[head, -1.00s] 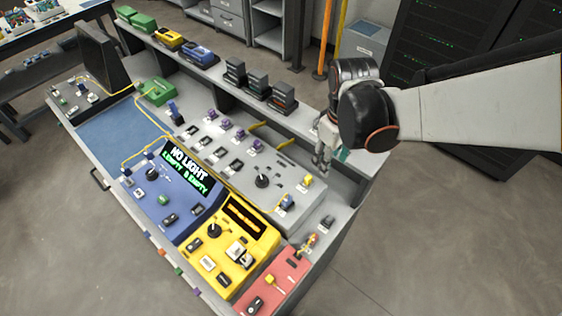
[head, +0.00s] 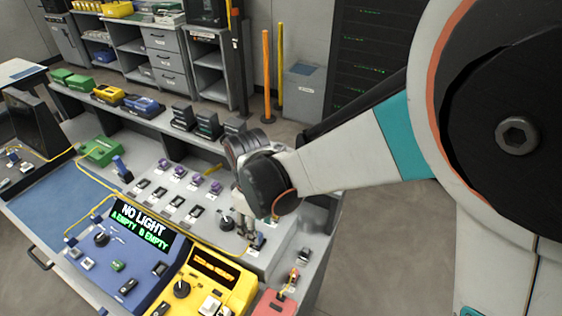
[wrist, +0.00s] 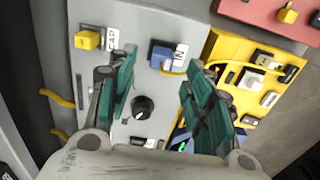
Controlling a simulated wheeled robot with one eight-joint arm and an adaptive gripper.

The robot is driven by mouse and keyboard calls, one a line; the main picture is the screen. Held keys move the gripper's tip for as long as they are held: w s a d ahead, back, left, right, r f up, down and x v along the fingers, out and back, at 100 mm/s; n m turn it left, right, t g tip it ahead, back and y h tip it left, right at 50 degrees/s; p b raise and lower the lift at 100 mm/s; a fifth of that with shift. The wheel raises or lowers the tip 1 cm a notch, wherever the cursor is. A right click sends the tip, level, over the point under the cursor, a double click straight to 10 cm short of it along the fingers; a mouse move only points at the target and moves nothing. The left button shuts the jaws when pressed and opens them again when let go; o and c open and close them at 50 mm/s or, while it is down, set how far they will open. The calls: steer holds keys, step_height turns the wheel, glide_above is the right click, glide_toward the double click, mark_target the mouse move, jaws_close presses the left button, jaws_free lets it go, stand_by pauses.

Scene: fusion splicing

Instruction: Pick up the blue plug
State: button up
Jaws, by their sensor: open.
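A small blue plug (wrist: 162,55) sits on the grey panel (wrist: 185,18), beside a white label and a yellow cable, in the wrist view. It also shows in the head view (head: 259,241), partly hidden by my gripper. My gripper (wrist: 156,62) is open and empty, its two teal fingers spread to either side of the plug's position in the picture. In the head view my gripper (head: 246,231) is low over the right end of the grey panel, close to the plug. I cannot tell whether it touches the plug.
A yellow block (wrist: 87,40) labelled CAP and a black knob (wrist: 143,107) are near the fingers. The yellow unit (head: 222,277) and the blue unit (head: 115,262), its display reading NO LIGHT, stand in front. Another blue connector (head: 122,168) stands farther left.

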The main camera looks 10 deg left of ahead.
step_height(320, 180, down, 5)
steer(key=b, duration=0.3)
steer(key=shift+s+f, duration=0.1)
steer(key=shift+f, duration=0.05)
steer(key=c, duration=1)
